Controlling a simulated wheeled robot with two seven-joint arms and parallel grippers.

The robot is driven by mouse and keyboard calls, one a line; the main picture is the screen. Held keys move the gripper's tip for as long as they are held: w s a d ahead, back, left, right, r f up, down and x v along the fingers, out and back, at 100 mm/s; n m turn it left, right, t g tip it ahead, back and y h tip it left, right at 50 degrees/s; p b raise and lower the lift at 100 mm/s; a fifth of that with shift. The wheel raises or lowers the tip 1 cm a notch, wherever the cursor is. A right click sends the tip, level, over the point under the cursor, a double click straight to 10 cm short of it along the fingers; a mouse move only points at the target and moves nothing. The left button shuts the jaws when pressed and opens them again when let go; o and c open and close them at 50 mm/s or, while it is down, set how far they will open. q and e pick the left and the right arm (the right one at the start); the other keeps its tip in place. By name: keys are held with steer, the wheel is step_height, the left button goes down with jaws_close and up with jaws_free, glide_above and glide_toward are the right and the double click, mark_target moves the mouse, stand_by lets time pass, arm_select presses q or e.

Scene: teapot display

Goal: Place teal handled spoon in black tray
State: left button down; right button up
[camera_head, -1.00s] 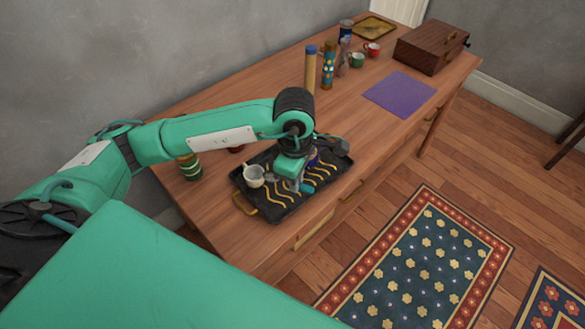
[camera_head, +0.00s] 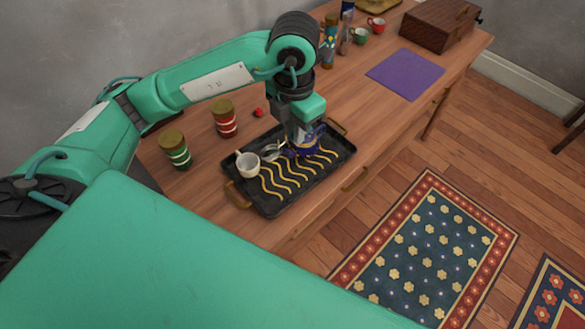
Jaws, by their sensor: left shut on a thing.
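The black tray (camera_head: 266,208) with yellow wavy lines and brass handles lies on the wooden table. My left gripper (camera_head: 302,148) points down over the tray's far right part and is shut. The silver bowl end of the spoon (camera_head: 270,152) sticks out to the left of the gripper, beside a white cup (camera_head: 248,165) on the tray. The spoon's teal handle is hidden at the gripper. I cannot tell whether the spoon touches the tray. A dark blue pot-like thing (camera_head: 314,146) stands on the tray, partly behind the gripper. My right gripper is out of view.
A green-striped jar (camera_head: 175,150) and a red-striped jar (camera_head: 224,118) stand left of the tray, with a small red thing (camera_head: 258,112) nearby. Bottles, mugs, a purple mat (camera_head: 405,73) and a brown case (camera_head: 440,25) are farther right.

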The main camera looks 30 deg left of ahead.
arm_select(q)
step_height(320, 180, down, 7)
glide_above(294, 185)
step_height(294, 185, down, 6)
steer(key=shift+f+b, duration=0.15)
steer(key=shift+b, duration=0.3)
step_height(294, 185, down, 4)
steer(key=shift+f, duration=0.45)
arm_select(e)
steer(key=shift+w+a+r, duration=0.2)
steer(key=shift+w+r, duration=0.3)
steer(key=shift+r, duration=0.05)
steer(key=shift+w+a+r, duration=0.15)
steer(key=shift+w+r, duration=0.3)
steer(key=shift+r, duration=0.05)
arm_select(q)
steer(key=c, duration=1.4)
jaws_free()
steer(key=shift+f, duration=0.1)
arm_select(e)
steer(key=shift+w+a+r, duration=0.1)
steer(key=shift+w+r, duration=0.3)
